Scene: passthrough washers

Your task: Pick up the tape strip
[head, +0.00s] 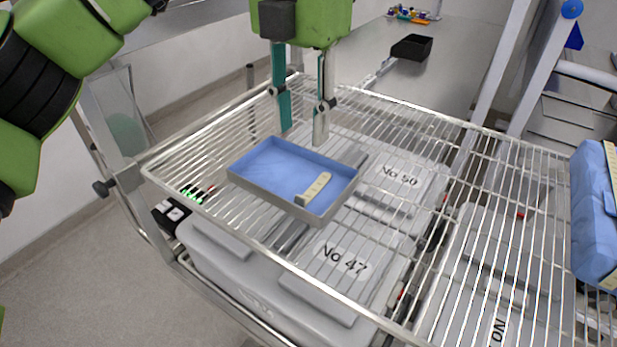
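The tape strip (314,188) is a short cream strip with small dark marks. It lies in the right part of a shallow grey tray (265,203) with a blue inside, on the wire rack. My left gripper (302,138) points down just behind the tray's back edge, up and left of the strip in the head view. Its two fingers are apart with nothing between them. It does not touch the strip. My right gripper is not in view.
The wire rack (420,128) stands over grey lidded boxes (343,262) with number labels. A blue padded item (592,205) with cream strips is at the right edge. A small black bin (411,47) stands on the metal table behind. The rack around the tray is mostly clear.

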